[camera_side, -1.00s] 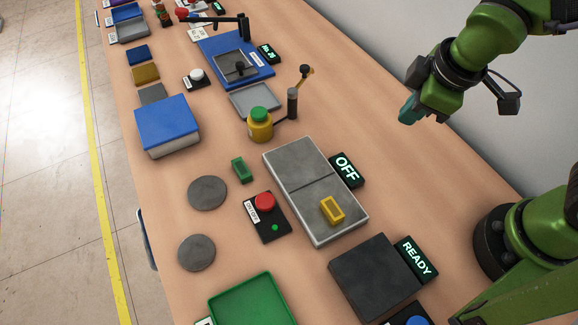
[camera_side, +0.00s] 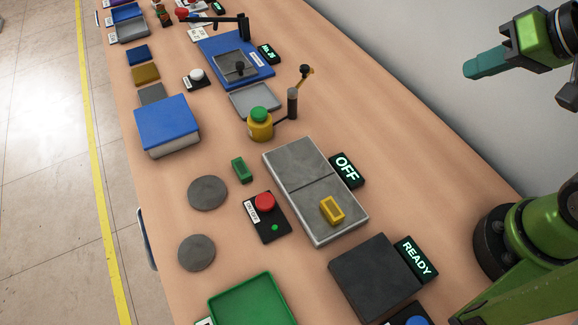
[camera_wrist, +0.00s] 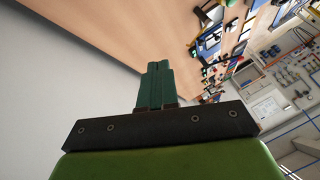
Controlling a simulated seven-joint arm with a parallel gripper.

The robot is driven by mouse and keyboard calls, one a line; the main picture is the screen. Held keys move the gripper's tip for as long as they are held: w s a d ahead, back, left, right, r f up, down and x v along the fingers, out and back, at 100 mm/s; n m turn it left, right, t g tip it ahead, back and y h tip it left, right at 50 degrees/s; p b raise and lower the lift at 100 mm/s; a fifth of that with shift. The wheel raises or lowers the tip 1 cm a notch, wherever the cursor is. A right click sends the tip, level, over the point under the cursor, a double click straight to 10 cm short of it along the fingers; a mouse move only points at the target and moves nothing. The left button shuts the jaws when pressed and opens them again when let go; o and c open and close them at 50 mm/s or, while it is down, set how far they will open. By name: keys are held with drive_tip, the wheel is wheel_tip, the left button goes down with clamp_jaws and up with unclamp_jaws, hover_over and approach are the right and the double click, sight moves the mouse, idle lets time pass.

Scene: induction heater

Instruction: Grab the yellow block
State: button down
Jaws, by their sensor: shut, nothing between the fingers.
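The yellow block (camera_side: 332,210) is a small block with a recessed top. It lies on the near half of the grey two-part plate (camera_side: 301,173), beside the OFF display, in the side view. My gripper (camera_side: 468,70) is high at the upper right, well away from the block, with its teal fingers together and empty. In the wrist view the fingers (camera_wrist: 154,66) also show closed, facing along the bench and wall; I cannot make out the yellow block there.
A red-button box (camera_side: 265,209) and a small green block (camera_side: 242,169) lie left of the plate. A yellow bottle with green cap (camera_side: 260,124) and a post (camera_side: 292,103) stand behind it. A black plate (camera_side: 375,279) lies in front. Bench right of the post is clear.

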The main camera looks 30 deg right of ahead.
drive_tip(key=c, duration=0.8)
unclamp_jaws()
drive_tip(key=shift+c, duration=0.2)
drive_tip(key=shift+a, duration=0.1)
drive_tip(key=n+g+h, duration=0.2)
drive_tip(key=n+g, duration=0.2)
drive_tip(key=g, duration=0.3)
hover_over(329, 203)
drive_tip(key=f, duration=1.6)
drive_tip(key=shift+s+a+f, duration=0.15)
drive_tip(key=shift+a, duration=0.05)
drive_tip(key=shift+d+f, duration=0.2)
drive_tip(key=shift+f, duration=2.4)
